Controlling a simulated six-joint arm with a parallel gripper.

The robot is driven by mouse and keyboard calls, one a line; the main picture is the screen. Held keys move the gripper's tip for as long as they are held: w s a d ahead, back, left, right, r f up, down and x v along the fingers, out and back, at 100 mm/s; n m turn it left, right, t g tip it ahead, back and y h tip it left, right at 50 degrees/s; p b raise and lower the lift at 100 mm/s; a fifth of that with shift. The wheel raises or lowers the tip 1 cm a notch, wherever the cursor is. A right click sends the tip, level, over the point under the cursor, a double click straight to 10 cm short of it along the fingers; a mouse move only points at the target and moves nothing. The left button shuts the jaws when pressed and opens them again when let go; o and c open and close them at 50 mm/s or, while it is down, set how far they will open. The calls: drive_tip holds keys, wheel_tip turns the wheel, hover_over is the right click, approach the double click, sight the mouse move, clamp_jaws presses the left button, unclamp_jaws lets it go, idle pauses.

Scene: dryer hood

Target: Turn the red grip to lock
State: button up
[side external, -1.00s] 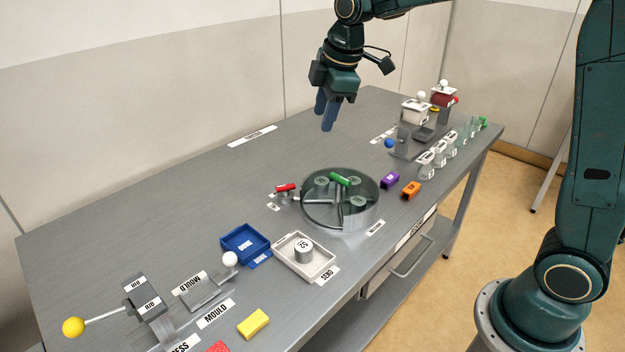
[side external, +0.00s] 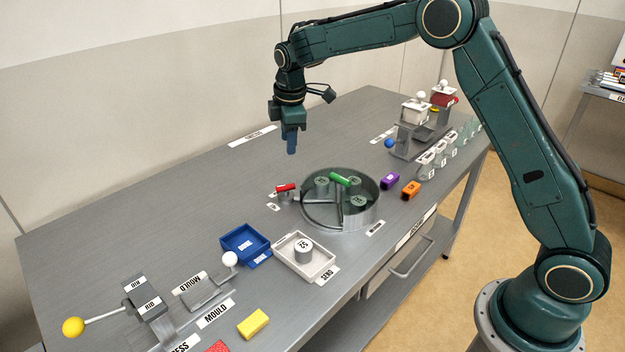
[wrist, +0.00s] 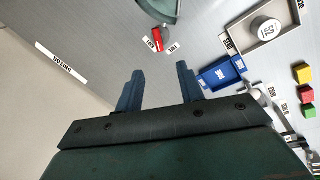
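The red grip (side external: 286,187) is a short red bar on a small latch at the left side of the round dryer hood (side external: 340,215). In the wrist view the red grip (wrist: 156,40) lies beyond the fingertips, between two small white labels. My gripper (side external: 291,150) points down in the air above and behind the grip, apart from it. In the wrist view my gripper (wrist: 158,68) shows two blue fingers spread apart with nothing between them. The green handle (side external: 340,178) lies across the top of the hood.
The table behind and left of the grip is clear.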

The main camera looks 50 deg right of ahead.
sight(286, 186)
drive_tip(key=shift+w+f, duration=0.55)
drive_tip(key=shift+f, duration=0.3)
drive_tip(key=shift+f, duration=0.15)
drive_tip(key=x, duration=1.3)
drive_tip(key=shift+s+d+f, duration=0.1)
drive_tip(key=shift+f, duration=0.15)
clamp_jaws()
